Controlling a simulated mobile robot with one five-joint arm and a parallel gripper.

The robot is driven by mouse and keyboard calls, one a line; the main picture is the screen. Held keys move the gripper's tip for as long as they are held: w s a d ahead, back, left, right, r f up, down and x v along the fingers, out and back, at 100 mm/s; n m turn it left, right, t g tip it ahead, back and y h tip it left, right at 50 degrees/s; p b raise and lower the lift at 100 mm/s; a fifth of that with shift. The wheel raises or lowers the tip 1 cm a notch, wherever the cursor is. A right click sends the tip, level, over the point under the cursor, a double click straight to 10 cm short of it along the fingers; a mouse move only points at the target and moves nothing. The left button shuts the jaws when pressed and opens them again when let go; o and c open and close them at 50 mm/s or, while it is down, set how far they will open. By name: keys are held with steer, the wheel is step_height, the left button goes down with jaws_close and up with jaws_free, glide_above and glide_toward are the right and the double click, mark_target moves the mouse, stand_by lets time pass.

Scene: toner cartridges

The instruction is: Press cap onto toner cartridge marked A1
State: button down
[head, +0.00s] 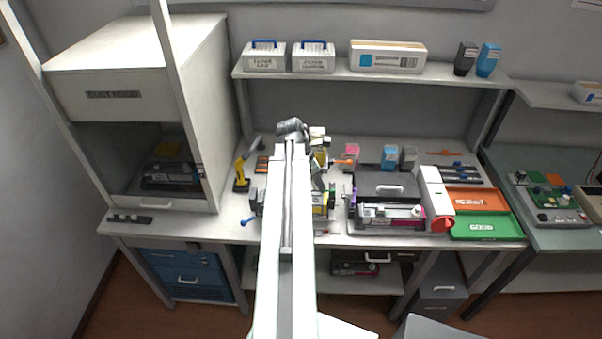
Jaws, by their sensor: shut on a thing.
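My arm reaches from the bottom middle to the workbench and bends down at its far end. My gripper (318,182) is small and partly hidden by the arm. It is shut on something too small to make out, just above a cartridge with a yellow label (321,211). The arm hides the middle of this cartridge. A second cartridge, with a magenta label (391,212), lies in front of a dark grey case to the right. I cannot read an A1 mark on either, and I cannot make out a cap.
A white cabinet (135,95) stands left, with a dark cartridge in its opening. Yellow tool (241,176), pink bottle (351,153) and blue bottle (389,157) stand on the bench. Orange tray (478,200) and green tray (487,226) lie right. A shelf (440,77) spans the back.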

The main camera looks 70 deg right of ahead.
mark_target(319, 199)
steer(key=shift+s, duration=0.1)
steer(key=shift+w+f+b, duration=0.35)
steer(key=shift+f+b, duration=0.5)
steer(key=shift+a+f+b, duration=0.1)
steer(key=shift+f+b, duration=1.5)
steer(key=shift+f, duration=0.1)
steer(key=shift+f+b, duration=0.3)
steer(key=shift+b, duration=0.1)
steer(key=shift+f, duration=0.2)
steer(key=shift+f+b, duration=0.2)
steer(key=shift+b, duration=0.15)
steer(key=shift+f, duration=0.15)
